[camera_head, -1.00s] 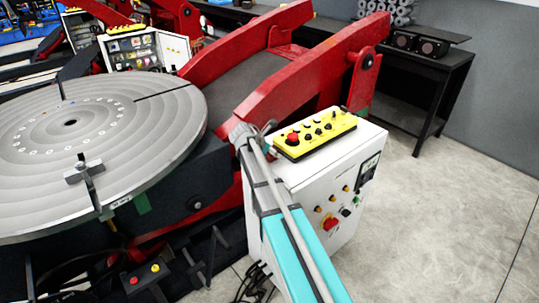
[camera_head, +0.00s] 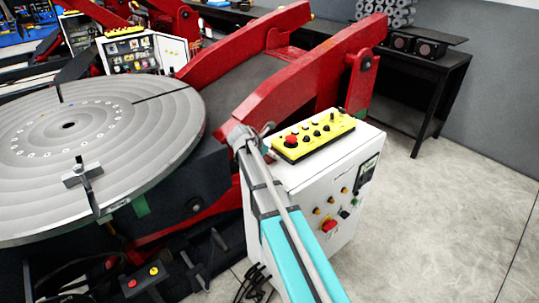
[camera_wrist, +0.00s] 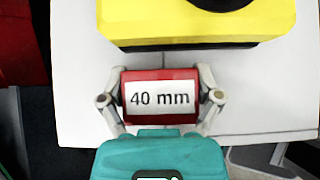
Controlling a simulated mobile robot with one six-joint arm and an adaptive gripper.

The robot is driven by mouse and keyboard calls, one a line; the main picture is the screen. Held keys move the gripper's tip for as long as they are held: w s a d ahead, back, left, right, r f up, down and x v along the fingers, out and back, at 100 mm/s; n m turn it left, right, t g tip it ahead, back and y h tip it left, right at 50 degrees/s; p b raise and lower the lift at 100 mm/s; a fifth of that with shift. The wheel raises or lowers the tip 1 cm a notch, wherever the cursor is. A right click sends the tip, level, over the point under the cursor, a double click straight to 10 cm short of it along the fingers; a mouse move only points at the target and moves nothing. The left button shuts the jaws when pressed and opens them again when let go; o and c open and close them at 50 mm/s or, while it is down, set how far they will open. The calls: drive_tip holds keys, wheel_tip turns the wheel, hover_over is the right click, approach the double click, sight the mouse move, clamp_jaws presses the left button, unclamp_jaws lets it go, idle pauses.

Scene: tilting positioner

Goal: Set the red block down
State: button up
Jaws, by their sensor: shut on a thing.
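The red block (camera_wrist: 160,74), with a white "40 mm" label, sits between the fingers of my gripper (camera_wrist: 160,92) in the wrist view. My gripper is shut on it, with one finger on each short side. The block is over the white top of a control cabinet (camera_wrist: 268,98), close to the yellow control box. I cannot tell whether the block touches the cabinet top. In the head view, my arm reaches to the left edge of the cabinet (camera_head: 343,185), and the block cannot be made out there.
The yellow control box (camera_head: 312,136) with a red button and black knobs lies on the cabinet top; it also shows in the wrist view (camera_wrist: 270,18). A large grey round turntable (camera_head: 60,185) and red positioner arms (camera_head: 285,100) stand to the left and behind.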

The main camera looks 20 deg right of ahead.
drive_tip(key=shift+r, duration=0.2)
wheel_tip(320, 180, up, 3)
drive_tip(key=p, duration=0.3)
drive_tip(key=s+a+r+p, duration=0.2)
drive_tip(key=s+r+p, duration=0.7)
drive_tip(key=s, duration=0.4)
drive_tip(key=shift+s+a+r+p, duration=0.2)
drive_tip(key=shift+s+r+p, duration=0.1)
drive_tip(key=shift+s+p, duration=0.15)
drive_tip(key=shift+a, duration=0.1)
drive_tip(key=s+a+f+n+t+b, duration=0.1)
drive_tip(key=s+a+n, duration=0.1)
drive_tip(key=a, duration=0.3)
drive_tip(key=s+a+f+n+t+y+b, duration=0.1)
drive_tip(key=s+a, duration=0.1)
drive_tip(key=a, duration=0.4)
drive_tip(key=shift+f+n+t+b, duration=0.3)
drive_tip(key=shift+f+n+b, duration=0.05)
drive_tip(key=shift+n, duration=0.05)
